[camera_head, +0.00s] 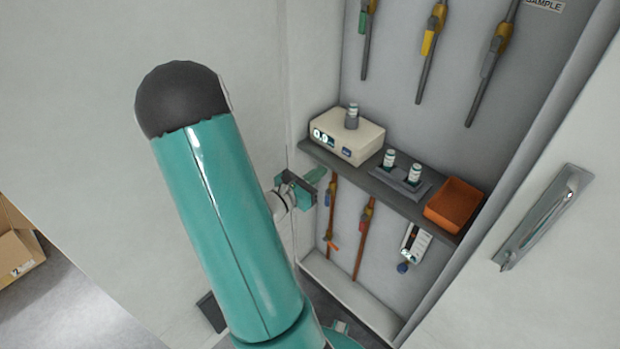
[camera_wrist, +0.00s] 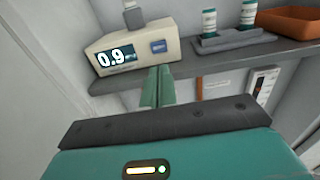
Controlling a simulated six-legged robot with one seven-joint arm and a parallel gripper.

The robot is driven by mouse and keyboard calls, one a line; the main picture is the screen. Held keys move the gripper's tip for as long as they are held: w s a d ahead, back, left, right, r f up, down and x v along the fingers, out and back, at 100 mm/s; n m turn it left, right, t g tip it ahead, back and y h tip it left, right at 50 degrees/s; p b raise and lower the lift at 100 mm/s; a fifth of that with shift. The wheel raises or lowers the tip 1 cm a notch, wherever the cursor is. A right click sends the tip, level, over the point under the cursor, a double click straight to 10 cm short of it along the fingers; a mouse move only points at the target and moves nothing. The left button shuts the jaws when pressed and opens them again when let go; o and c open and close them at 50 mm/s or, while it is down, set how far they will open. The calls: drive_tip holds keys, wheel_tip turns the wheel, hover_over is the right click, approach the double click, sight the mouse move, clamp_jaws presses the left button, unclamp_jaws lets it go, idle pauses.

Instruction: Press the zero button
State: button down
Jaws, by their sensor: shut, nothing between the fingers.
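A cream box-shaped meter (camera_head: 358,134) stands at the left end of a grey shelf. In the wrist view the meter (camera_wrist: 120,43) has a dark display (camera_wrist: 115,57) reading 0.9. In the head view my arm partly hides the gripper's surroundings.
The grey shelf (camera_wrist: 190,73) also bears a dark holder (camera_head: 397,183) with two small vials and an orange tray (camera_head: 454,204). A vial (camera_head: 352,110) stands on the meter. Pipes with coloured valves (camera_head: 367,218) hang below. A cabinet wall (camera_head: 310,90) is close on the left.

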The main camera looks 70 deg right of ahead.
sight(346, 152)
drive_tip(key=x, duration=0.8)
drive_tip(key=shift+s+d, duration=0.1)
drive_tip(key=shift+d, duration=0.2)
drive_tip(key=shift+s+d, duration=0.15)
drive_tip(key=shift+d, duration=0.1)
drive_tip(key=shift+s+d+r, duration=0.2)
drive_tip(key=shift+s+d, duration=0.1)
drive_tip(key=shift+d, duration=0.2)
drive_tip(key=shift+w+a+f, duration=0.1)
